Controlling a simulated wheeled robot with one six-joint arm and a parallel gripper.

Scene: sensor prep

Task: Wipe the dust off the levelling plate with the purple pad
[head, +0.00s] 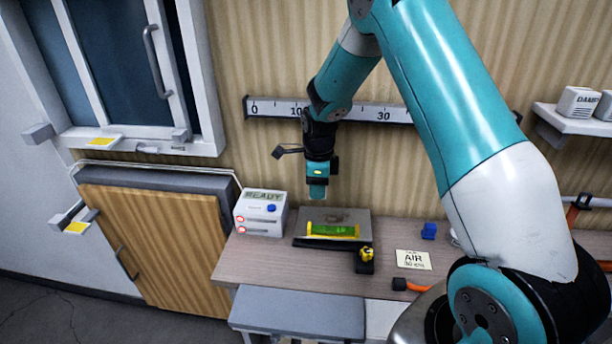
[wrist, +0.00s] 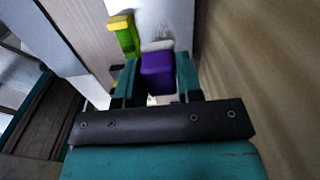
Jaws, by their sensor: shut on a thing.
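The purple pad (wrist: 158,72) is between the two fingers of my gripper (wrist: 158,82) in the wrist view, with a pale strip at its far end. My gripper is shut on it. In the head view my gripper (head: 318,192) points down above the back left of the grey levelling plate (head: 362,222); the pad is not clearly visible there. The plate lies on the bench, with a faint brownish patch (head: 337,215) near its back. I cannot tell whether the pad touches the plate. A green and yellow spirit level (head: 333,229) lies across the plate and shows in the wrist view (wrist: 125,35).
A white box reading READY (head: 262,212) stands left of the plate. A dark bar (head: 322,244) and a yellow-black tool (head: 366,258) lie at its front. A ruler (head: 275,108) is on the wall behind.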

